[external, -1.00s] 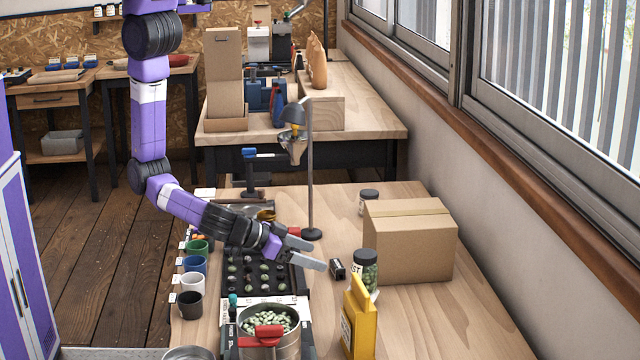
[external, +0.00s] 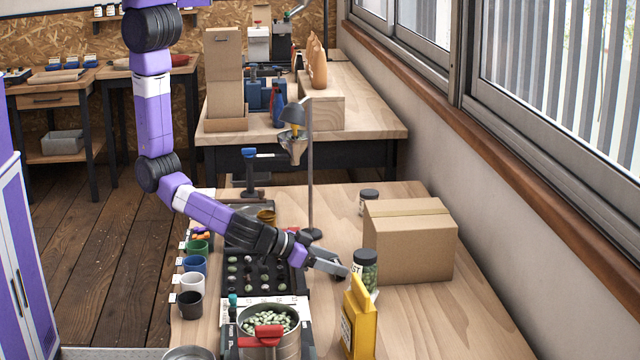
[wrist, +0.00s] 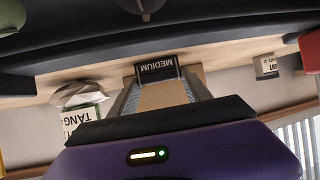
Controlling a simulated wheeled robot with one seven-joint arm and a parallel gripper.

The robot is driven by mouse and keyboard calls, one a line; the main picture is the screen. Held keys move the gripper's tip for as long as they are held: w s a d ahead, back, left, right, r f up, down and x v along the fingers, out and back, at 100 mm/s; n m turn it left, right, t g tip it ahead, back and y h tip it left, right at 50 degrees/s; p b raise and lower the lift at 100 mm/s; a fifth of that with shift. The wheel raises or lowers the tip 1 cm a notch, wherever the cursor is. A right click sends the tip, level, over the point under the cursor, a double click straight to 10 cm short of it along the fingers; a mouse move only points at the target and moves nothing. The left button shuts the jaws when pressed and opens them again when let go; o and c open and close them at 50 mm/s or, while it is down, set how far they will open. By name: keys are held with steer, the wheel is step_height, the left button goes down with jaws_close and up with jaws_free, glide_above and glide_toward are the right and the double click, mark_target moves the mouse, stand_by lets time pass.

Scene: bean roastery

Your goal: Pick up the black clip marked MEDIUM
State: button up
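The black clip marked MEDIUM (wrist: 157,67) shows upside down in the wrist view, standing on the wooden table just at my fingertips. My gripper (wrist: 162,82) is open, with one grey finger on each side of the clip's width; I cannot tell whether either touches it. In the external view my gripper (external: 343,268) reaches low over the table, left of the cardboard box and by the dark-lidded jar. The clip is hidden behind the fingers there.
The jar (external: 364,272) and yellow bag (external: 358,322) stand close to my fingers. The cardboard box (external: 410,245) is behind, right. The table's right front is clear.

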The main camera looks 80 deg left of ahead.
steer(key=c, duration=0.6)
steer(key=shift+c, duration=0.2)
